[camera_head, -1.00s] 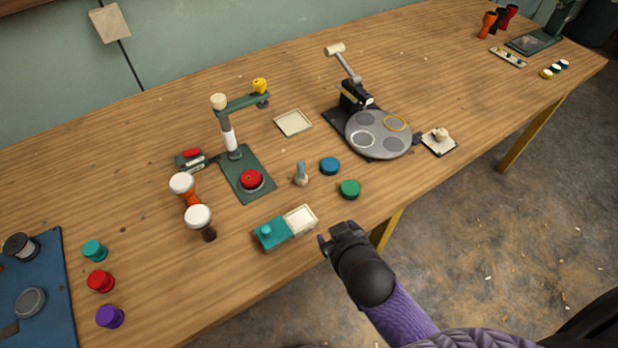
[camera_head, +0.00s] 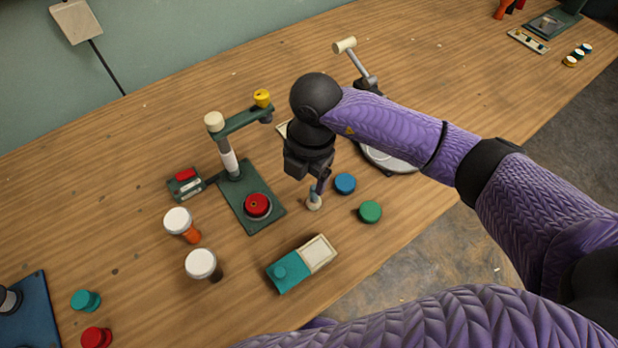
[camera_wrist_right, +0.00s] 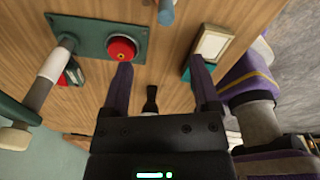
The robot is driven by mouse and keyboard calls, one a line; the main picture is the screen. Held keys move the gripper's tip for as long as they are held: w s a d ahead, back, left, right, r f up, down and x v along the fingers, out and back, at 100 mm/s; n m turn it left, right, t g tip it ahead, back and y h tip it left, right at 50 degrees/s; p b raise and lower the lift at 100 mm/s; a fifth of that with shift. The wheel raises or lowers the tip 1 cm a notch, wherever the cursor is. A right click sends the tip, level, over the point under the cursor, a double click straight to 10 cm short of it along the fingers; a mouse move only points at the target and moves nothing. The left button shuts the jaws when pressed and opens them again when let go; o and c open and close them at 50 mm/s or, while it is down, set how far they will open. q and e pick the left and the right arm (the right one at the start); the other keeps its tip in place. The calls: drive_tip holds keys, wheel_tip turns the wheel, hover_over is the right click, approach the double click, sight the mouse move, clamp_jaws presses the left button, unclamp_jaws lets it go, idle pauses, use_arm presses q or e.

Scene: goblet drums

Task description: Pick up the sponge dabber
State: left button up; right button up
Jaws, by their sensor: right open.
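The sponge dabber (camera_head: 314,203), a small upright piece with a pale base and a grey-blue handle, stands on the wooden table. My right gripper (camera_head: 318,187) is just above it in the head view, its fingers pointing down and partly covering the handle. In the right wrist view, my right gripper (camera_wrist_right: 160,65) has its two purple fingers spread, with nothing held between them. There a grey-blue handle (camera_wrist_right: 166,12), seemingly the dabber's, is at the top edge, cut off. Whether a finger touches the dabber cannot be told. My left gripper is out of view.
A green press stand (camera_head: 237,203) with a red puck (camera_head: 257,205) is left of the dabber. Blue (camera_head: 345,184) and green (camera_head: 370,211) pucks lie close right. A teal-and-cream tray (camera_head: 319,253) is in front. Two white-topped drums (camera_head: 203,263) (camera_head: 178,220) stand left.

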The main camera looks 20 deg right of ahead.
sight(314, 195)
drive_tip(key=shift+w+d+f+h, duration=0.1)
drive_tip(key=shift+w+d+h, duration=0.2)
drive_tip(key=shift+d+h, duration=0.35)
drive_tip(key=f+b, duration=0.1)
drive_tip(key=f, duration=0.2)
drive_tip(key=f+b, duration=0.1)
drive_tip(key=f, duration=0.2)
drive_tip(key=f+b, duration=0.2)
drive_tip(key=f, duration=0.1)
drive_tip(key=shift+d+f, duration=0.1)
drive_tip(key=shift+d, duration=0.2)
drive_tip(key=shift+f, duration=0.25)
drive_tip(key=shift+r, duration=0.15)
drive_tip(key=c, duration=1)
clamp_jaws()
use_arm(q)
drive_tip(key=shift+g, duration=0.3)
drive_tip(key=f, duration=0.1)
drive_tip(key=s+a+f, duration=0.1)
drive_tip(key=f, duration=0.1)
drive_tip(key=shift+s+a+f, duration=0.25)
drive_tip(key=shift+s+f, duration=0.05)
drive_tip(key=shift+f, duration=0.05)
use_arm(e)
drive_tip(key=shift+r, duration=0.15)
